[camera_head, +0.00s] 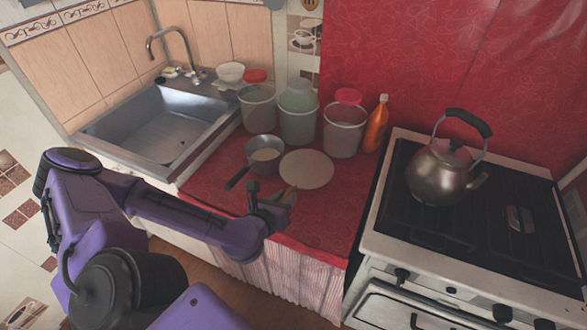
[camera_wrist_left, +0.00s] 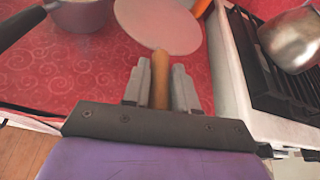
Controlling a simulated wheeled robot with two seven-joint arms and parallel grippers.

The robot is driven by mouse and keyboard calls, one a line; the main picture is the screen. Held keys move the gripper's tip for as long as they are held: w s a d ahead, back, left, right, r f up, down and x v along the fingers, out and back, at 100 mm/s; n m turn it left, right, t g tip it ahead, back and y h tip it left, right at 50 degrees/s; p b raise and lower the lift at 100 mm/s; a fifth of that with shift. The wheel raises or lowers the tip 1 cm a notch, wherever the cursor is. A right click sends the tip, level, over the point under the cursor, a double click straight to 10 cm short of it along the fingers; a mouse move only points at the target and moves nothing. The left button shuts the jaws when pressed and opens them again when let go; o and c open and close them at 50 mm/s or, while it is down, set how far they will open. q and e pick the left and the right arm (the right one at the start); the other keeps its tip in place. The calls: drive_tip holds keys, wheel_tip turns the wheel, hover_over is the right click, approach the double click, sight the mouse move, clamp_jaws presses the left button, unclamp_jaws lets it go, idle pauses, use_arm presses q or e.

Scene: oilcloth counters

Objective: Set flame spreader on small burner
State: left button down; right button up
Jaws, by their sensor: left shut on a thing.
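The flame spreader, a pale round disc (camera_head: 306,169) with a wooden handle, is over the red counter; I cannot tell whether it touches the cloth. My left gripper (camera_head: 287,197) is shut on its handle. In the left wrist view the disc (camera_wrist_left: 160,24) points away from me, and the handle stands between the two grey fingers of the gripper (camera_wrist_left: 160,80). The white stove (camera_head: 375,240) with a black grate is to the right. The small burner cannot be made out clearly under the grate. My right gripper is not in view.
A metal kettle (camera_head: 440,178) stands on the stove's back left part. A saucepan (camera_head: 264,150) is left of the disc. Clear canisters (camera_head: 298,122) and an orange bottle (camera_head: 377,125) stand behind it. A sink (camera_head: 165,125) is at left. The grate's front right has free room.

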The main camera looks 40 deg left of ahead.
use_arm(q)
drive_tip(key=p+v, duration=0.2)
drive_tip(key=v, duration=0.1)
drive_tip(key=a+p+v, duration=0.1)
drive_tip(key=p+v, duration=0.1)
drive_tip(key=shift+s+d+r, duration=0.1)
drive_tip(key=shift+s+r, duration=0.05)
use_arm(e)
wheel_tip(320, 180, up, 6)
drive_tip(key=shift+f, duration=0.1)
